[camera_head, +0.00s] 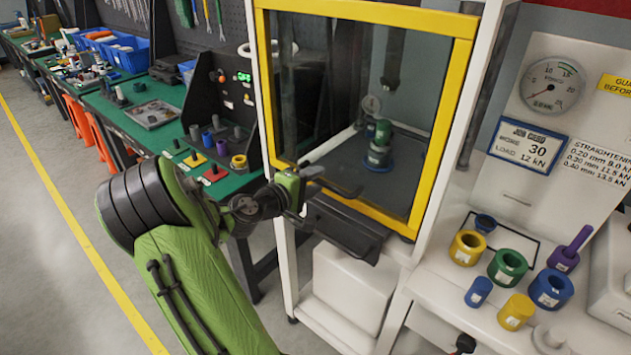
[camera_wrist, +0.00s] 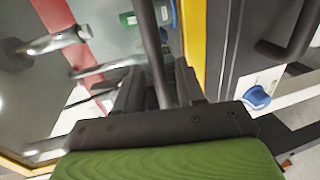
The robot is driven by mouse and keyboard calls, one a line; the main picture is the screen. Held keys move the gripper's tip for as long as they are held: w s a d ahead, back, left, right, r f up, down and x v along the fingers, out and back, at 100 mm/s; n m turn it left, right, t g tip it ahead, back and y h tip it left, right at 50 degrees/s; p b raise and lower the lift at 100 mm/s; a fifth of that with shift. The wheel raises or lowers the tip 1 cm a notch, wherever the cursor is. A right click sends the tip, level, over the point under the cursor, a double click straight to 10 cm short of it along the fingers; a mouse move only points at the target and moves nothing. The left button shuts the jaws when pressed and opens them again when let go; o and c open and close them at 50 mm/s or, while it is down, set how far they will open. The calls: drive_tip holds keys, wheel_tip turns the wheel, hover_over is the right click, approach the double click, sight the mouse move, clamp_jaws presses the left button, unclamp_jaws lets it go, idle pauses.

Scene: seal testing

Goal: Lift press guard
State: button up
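The press guard (camera_head: 448,112) is a clear panel in a yellow frame on the front of a white press cabinet. It is down, covering the opening. Behind it, green cylinders (camera_head: 379,152) on a blue base stand on the press bed. My gripper (camera_head: 308,190) is at the lower left of the guard, by its bottom rail. In the wrist view a dark bar (camera_wrist: 153,45), apparently the guard's handle, runs between the fingers of my gripper (camera_wrist: 160,88). I cannot tell whether the fingers touch the bar.
A dark ledge (camera_head: 345,228) juts out below the guard. At right, a white bench holds coloured rings and plugs, including a green ring (camera_head: 507,267), under a round gauge (camera_head: 552,84). At left, a green workbench (camera_head: 128,97) carries tools and blue bins (camera_head: 128,52). Grey floor is open at left.

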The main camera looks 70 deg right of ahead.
drive_tip(key=shift+s+d+f, duration=0.1)
drive_tip(key=shift+s+d, duration=0.15)
drive_tip(key=shift+d, duration=0.25)
clamp_jaws()
drive_tip(key=p, duration=2.1)
approach(331, 65)
drive_tip(key=x, duration=0.5)
